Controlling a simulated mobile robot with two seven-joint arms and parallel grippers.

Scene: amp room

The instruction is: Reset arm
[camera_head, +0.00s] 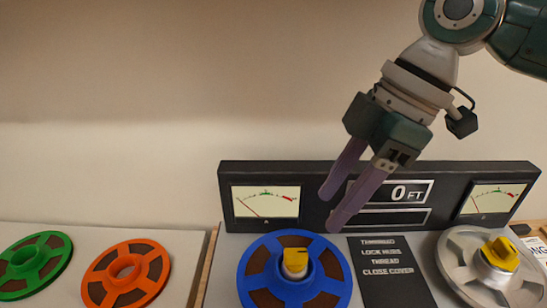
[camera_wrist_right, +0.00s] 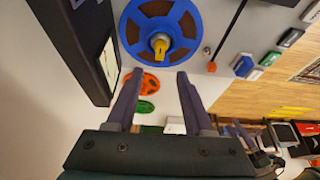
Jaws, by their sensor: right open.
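My right gripper (camera_head: 332,210) hangs from the upper right in the head view, with its two purple fingers apart and nothing between them. It is above the tape deck, in front of the meter panel. In the right wrist view its fingers (camera_wrist_right: 155,82) are also spread and empty. A blue reel (camera_head: 257,273) with a yellow-topped hub (camera_head: 296,260) sits on the deck below the fingers, apart from them. The blue reel also shows at the top of the right wrist view (camera_wrist_right: 127,30). My left gripper is not in view.
A black panel (camera_head: 320,180) with two meters stands behind the deck. A silver reel (camera_head: 456,262) with a yellow-topped hub (camera_head: 501,254) sits at the right. Green (camera_head: 57,243) and orange (camera_head: 100,292) reels lie on the left surface. The air above those two is free.

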